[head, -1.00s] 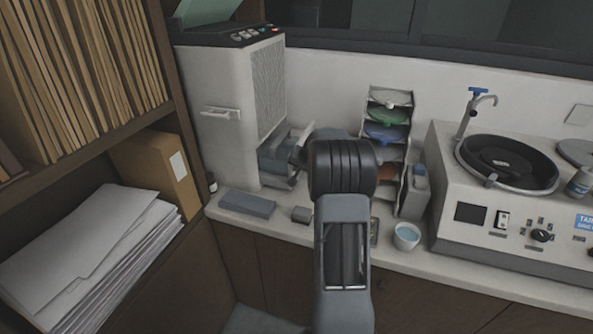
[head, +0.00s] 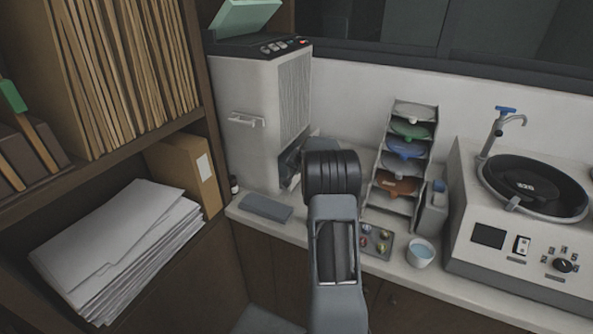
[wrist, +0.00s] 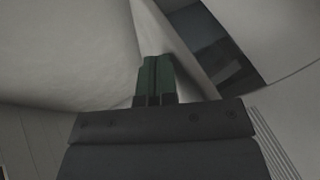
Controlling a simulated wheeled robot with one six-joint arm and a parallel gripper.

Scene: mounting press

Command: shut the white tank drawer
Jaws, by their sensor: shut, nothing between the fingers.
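The white machine (head: 235,85) stands at the back left of the counter, with a white bar handle (head: 246,120) on its left face. A dark opening (head: 290,164) shows low on its right side; my arm partly covers it, so I cannot tell how far any drawer sticks out. In the wrist view my gripper (wrist: 155,62) is shut and empty, its green-grey fingers together. The fingertips are close to a pale surface (wrist: 70,50), with a dark gap (wrist: 215,55) to the right. I cannot tell whether they touch. The head view hides the fingers behind my arm.
A tiered rack (head: 410,150) of coloured dishes stands right of my arm. A cup of blue liquid (head: 420,253) and a small tray (head: 378,243) are near the front edge. A polishing machine (head: 520,230) fills the right; a shelf of folders (head: 120,60) bounds the left.

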